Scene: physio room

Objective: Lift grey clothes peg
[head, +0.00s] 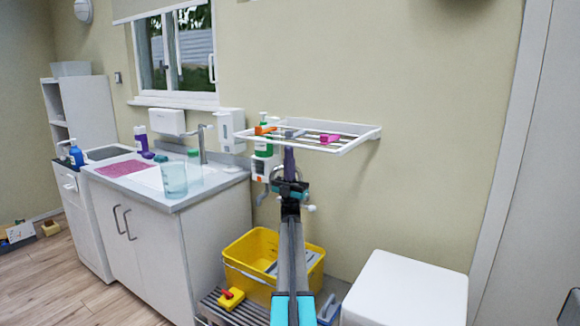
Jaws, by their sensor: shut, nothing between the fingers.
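A white wall rack (350,146) with thin bars sticks out from the wall in the head view. A small grey piece that looks like the grey clothes peg (289,134) is on the rack's bars, between an orange peg (264,130) and a pink peg (329,138). It is too small to make out well. My gripper (289,152) is shut and empty, pointing up at the rack's front edge, just below the grey piece in the picture. Whether they touch I cannot tell. My arm hides part of what lies behind it.
A sink counter (185,200) with a clear jug (174,179) stands left. A yellow bucket (240,262) stands below, and a white box-like seat (405,285) is at lower right. The wall right of the rack is bare.

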